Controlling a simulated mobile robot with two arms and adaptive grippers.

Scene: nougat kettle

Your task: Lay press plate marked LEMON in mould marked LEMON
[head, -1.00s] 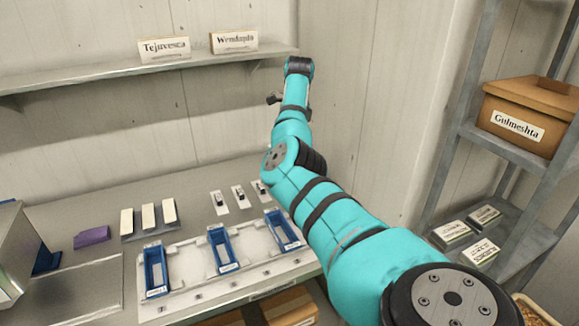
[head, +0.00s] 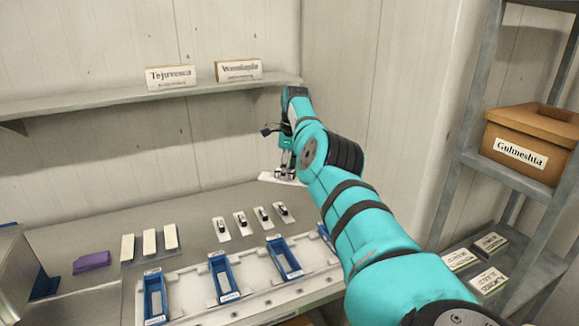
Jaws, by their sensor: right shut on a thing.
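My right gripper (head: 285,171) is at the back of the bench, pointing down, shut on a white press plate (head: 269,178). The plate is held above the bench near the wall, and part of it is hidden by the gripper. Several other white press plates with dark handles lie in a row in front of it, one of them here (head: 221,229). Several blue open moulds stand in a white rack (head: 190,307), including a left one (head: 146,297), a middle one (head: 213,267) and one farther right (head: 273,248). The rightmost is partly hidden by my arm. The labels are too small to read. My left gripper is out of view.
Three cream blocks (head: 150,242) and a purple block (head: 91,262) are on the bench at left. A wall shelf (head: 100,103) with two name signs runs above. A rack at right holds a cardboard box (head: 530,140) and several labelled packs (head: 490,243).

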